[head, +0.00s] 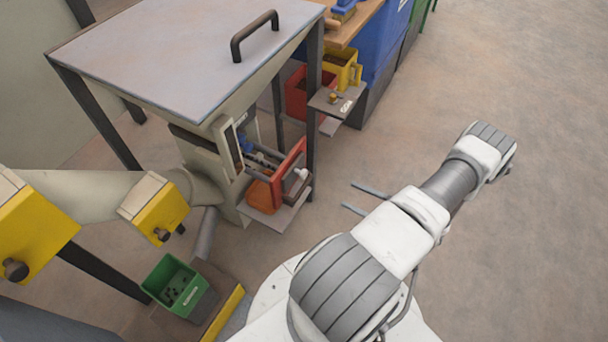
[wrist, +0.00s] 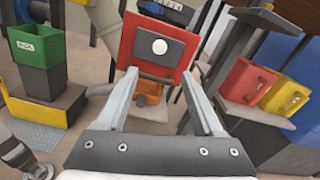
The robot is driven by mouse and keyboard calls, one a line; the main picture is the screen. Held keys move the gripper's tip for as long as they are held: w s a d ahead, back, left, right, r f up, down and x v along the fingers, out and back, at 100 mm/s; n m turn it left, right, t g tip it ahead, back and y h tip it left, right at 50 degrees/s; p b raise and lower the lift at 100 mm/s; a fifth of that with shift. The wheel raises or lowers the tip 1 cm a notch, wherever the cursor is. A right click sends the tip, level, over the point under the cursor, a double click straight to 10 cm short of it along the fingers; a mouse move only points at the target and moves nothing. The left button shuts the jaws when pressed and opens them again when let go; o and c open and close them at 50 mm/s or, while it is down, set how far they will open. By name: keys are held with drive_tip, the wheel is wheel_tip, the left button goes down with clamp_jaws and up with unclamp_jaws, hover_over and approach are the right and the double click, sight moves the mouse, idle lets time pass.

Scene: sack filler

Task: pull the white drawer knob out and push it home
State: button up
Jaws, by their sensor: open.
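The white drawer knob (wrist: 159,47) is round and sits on a dark plate in the middle of a red drawer front (wrist: 126,48) in the wrist view. In the head view the knob (head: 301,173) sticks out from the red front (head: 287,182) low on the machine. My gripper (wrist: 161,73) is open, its two fingers pointing at the red front with the knob between and beyond the tips. Nothing is between the fingers. In the head view my gripper's fingers (head: 361,199) are to the right of the knob, with a clear gap of floor between.
An orange container (head: 262,195) is below the drawer on a small shelf. A green bin (head: 175,283) stands at lower left. A red bin (head: 297,92) and a yellow bin (head: 343,68) stand behind, near a dark post (head: 314,95). The floor at right is clear.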

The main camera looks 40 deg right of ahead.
sight(306, 175)
drive_tip(key=b+x, duration=0.1)
drive_tip(key=x, duration=1.5)
drive_tip(key=shift+w+a+r+b, duration=0.1)
drive_tip(key=shift+w+a+b, duration=0.05)
drive_tip(key=shift+w+b, duration=0.2)
drive_tip(key=shift+s, duration=0.1)
clamp_jaws()
drive_tip(key=shift+s, duration=0.1)
idle(0.4)
